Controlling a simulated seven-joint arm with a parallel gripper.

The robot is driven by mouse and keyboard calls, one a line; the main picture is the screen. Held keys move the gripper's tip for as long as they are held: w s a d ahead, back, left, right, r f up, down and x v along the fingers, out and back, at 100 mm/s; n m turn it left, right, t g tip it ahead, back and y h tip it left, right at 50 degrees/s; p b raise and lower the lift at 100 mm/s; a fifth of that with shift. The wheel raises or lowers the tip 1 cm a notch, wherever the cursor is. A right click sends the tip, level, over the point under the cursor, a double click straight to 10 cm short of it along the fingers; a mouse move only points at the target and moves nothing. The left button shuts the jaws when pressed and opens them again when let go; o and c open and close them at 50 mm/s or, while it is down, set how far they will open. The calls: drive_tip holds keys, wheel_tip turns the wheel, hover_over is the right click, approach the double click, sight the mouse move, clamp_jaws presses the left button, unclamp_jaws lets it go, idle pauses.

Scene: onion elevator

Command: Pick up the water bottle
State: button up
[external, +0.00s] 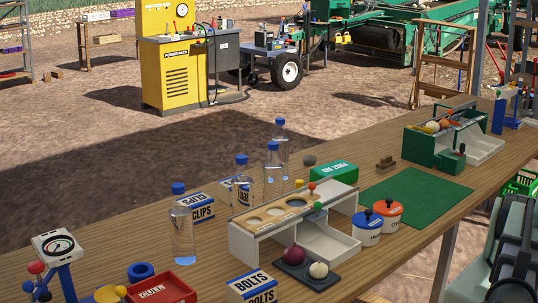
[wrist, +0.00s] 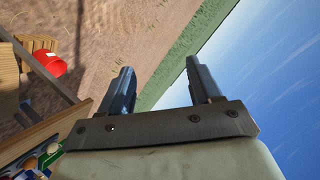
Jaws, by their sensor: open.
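Several clear water bottles with blue caps stand upright on the wooden table in the external view. The nearest bottle (external: 183,233) is at the left. Another bottle (external: 241,184) stands behind the white sorting stand, with a third bottle (external: 272,174) beside it and one more (external: 281,147) farther back. My gripper (wrist: 158,85) is open, with two dark fingers apart and nothing between them. It points away from the table, toward ground and sky, and no bottle shows in the wrist view. In the external view my arm is at the lower right, well away from the bottles.
The white sorting stand (external: 258,238) is close to the bottles, with a red onion (external: 293,258) and a white onion (external: 318,270) in front. Blue-and-white boxes (external: 203,209), a green box (external: 330,174) and two lidded tubs (external: 387,214) crowd the table (external: 118,250). A green mat (external: 415,193) is bare.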

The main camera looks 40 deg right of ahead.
drive_tip(key=s+d+r+n+y, duration=0.1)
drive_tip(key=s+d+r+y, duration=0.15)
drive_tip(key=r, duration=1.15)
drive_tip(key=w+f+t+h, duration=0.1)
drive_tip(key=w+f, duration=0.2)
drive_tip(key=w, duration=1.3)
drive_tip(key=w+f+t+h, duration=0.1)
drive_tip(key=w+f+t, duration=0.15)
drive_tip(key=w, duration=1.45)
drive_tip(key=w+d+f, duration=0.1)
drive_tip(key=w+d, duration=0.3)
drive_tip(key=w, duration=0.4)
drive_tip(key=w+d+f+t, duration=0.15)
drive_tip(key=w+d, duration=0.25)
drive_tip(key=w, duration=0.5)
drive_tip(key=w+d+f, duration=0.2)
drive_tip(key=w+d, duration=0.2)
drive_tip(key=w, duration=0.4)
drive_tip(key=w+d+t, duration=0.1)
drive_tip(key=w+d, duration=0.9)
drive_tip(key=w, duration=0.2)
drive_tip(key=m+t+h, duration=0.3)
drive_tip(key=t, duration=0.7)
approach(273, 143)
drive_tip(key=x, duration=1)
drive_tip(key=shift+w+d+f, duration=0.15)
drive_tip(key=shift+f, duration=0.15)
